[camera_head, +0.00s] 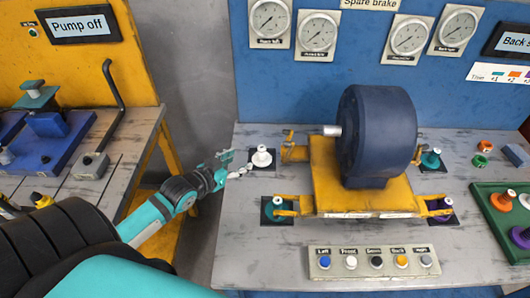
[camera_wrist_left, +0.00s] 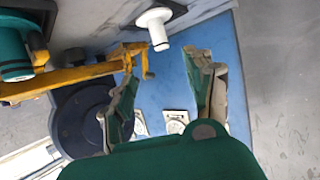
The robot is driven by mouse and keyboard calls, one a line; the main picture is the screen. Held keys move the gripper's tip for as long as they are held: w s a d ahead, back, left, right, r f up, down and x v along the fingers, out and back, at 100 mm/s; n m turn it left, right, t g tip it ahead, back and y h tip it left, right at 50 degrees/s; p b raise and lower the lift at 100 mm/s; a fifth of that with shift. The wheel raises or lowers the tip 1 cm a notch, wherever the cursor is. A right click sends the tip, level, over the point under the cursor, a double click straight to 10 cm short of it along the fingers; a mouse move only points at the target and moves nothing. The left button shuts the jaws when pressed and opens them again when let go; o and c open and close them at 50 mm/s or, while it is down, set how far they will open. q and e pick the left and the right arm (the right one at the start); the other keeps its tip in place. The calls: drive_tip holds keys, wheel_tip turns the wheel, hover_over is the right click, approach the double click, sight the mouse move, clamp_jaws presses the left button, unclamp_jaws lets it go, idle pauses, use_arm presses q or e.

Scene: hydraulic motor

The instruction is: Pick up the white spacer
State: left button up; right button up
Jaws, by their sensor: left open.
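The white spacer (camera_head: 262,157) stands on a dark square pad at the back left of the grey bench, left of the big blue motor drum. In the left wrist view the white spacer (camera_wrist_left: 156,25) shows at the top, beyond the fingertips and roughly between their lines. My left gripper (camera_head: 233,165) is just left of the spacer in the head view, low over the bench's left edge. In the wrist view its two green-backed fingers (camera_wrist_left: 163,88) are spread apart with nothing between them. My right gripper is not in view.
The blue drum (camera_head: 378,135) sits on a yellow frame (camera_head: 345,190) with arms reaching close to the spacer. A button panel (camera_head: 374,262) is in front; a green tray (camera_head: 488,225) is at right.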

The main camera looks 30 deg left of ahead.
sight(259, 150)
use_arm(q)
drive_tip(key=x, duration=0.5)
drive_tip(key=shift+w+f, duration=0.15)
drive_tip(key=shift+w, duration=0.25)
drive_tip(key=x, duration=0.3)
drive_tip(key=shift+w+f, duration=0.1)
drive_tip(key=shift+f, duration=0.05)
drive_tip(key=x, duration=0.4)
drive_tip(key=shift+w+f, duration=0.3)
drive_tip(key=shift+w, duration=0.1)
clamp_jaws()
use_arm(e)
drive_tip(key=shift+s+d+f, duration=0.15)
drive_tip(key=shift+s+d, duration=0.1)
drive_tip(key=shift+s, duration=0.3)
